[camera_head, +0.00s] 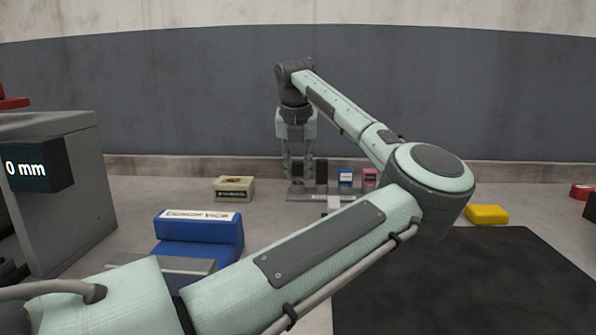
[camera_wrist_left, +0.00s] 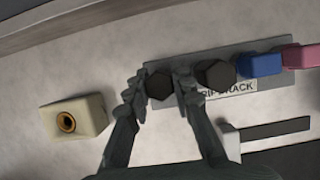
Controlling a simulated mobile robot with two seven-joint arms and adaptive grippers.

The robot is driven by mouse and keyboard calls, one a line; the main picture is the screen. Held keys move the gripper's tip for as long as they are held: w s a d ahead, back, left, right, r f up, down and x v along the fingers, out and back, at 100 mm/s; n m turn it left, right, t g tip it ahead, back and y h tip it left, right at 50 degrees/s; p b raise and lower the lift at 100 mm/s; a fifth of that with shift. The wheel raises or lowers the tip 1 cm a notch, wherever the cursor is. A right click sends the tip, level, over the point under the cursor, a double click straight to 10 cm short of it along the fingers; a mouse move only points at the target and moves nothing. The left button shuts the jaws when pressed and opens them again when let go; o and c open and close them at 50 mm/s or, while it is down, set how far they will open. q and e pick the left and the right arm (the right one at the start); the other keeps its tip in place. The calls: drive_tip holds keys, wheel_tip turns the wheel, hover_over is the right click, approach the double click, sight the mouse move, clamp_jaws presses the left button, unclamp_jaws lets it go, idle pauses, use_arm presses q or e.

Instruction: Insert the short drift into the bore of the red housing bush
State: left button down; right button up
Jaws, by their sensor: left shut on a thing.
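The drift rack (camera_wrist_left: 240,90) carries a row of pieces with a dark hexagonal one (camera_wrist_left: 158,86) at its left end. My left gripper (camera_head: 298,178) reaches down at the rack, and in the wrist view its fingers (camera_wrist_left: 161,80) are shut on that dark piece, one on each side. A second dark piece (camera_wrist_left: 215,74), a blue block (camera_wrist_left: 260,64) and a pink block (camera_wrist_left: 298,57) stand to its right. Which piece is the short drift is not readable. I cannot identify the red housing bush for sure; a red object (camera_head: 582,192) lies at the far right. My right gripper is not in view.
A cream block (camera_wrist_left: 72,120) with a brass-ringed hole sits left of the rack. The blue bench vice (camera_head: 198,228), a grey machine with a display (camera_head: 35,165), a yellow block (camera_head: 487,214) and a black mat (camera_head: 450,285) surround my arm. A wall rises behind.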

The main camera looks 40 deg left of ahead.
use_arm(q)
drive_tip(key=shift+r+p, duration=1.25)
drive_tip(key=shift+r, duration=1.6)
drive_tip(key=shift+r+p, duration=0.5)
drive_tip(key=shift+r, duration=1.95)
drive_tip(key=shift+f, duration=0.1)
drive_tip(key=shift+f, duration=0.65)
wheel_tip(320, 180, down, 5)
drive_tip(key=shift+f+b, duration=0.1)
drive_tip(key=shift+b, duration=0.8)
